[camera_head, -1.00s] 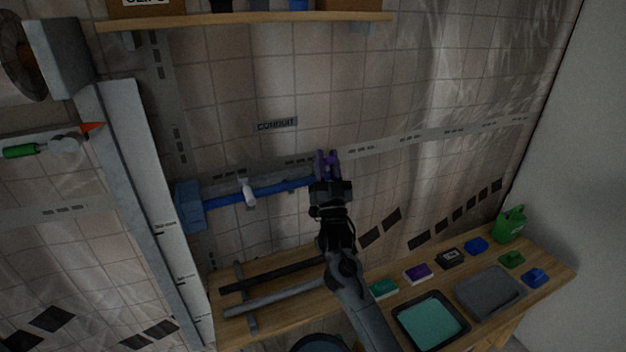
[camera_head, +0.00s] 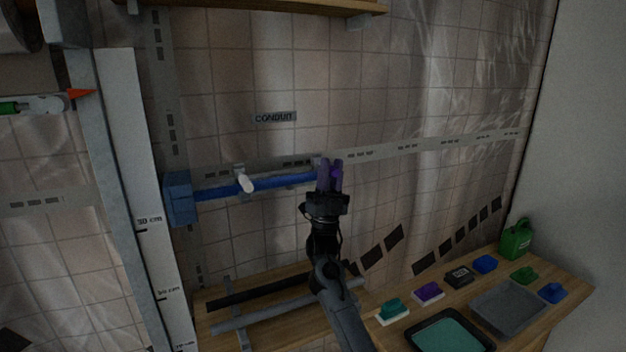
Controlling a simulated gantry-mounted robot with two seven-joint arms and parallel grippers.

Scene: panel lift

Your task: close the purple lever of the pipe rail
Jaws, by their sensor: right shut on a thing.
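The blue pipe rail (camera_head: 270,183) runs level along the tiled wall from a blue box (camera_head: 179,198) at its left end. A white lever (camera_head: 245,182) sits on the pipe near its middle. The purple lever (camera_head: 325,172) is at the pipe's right end, partly hidden by my right gripper (camera_head: 329,180). My right gripper comes up from below and is shut on the purple lever. The exact angle of the lever cannot be told.
A wooden bench (camera_head: 400,325) below holds a teal tray (camera_head: 447,333), a grey tray (camera_head: 508,307), small coloured blocks and a green jug (camera_head: 516,239). Pipes lie on a rack (camera_head: 270,312). A tall ruler post (camera_head: 135,200) stands at left.

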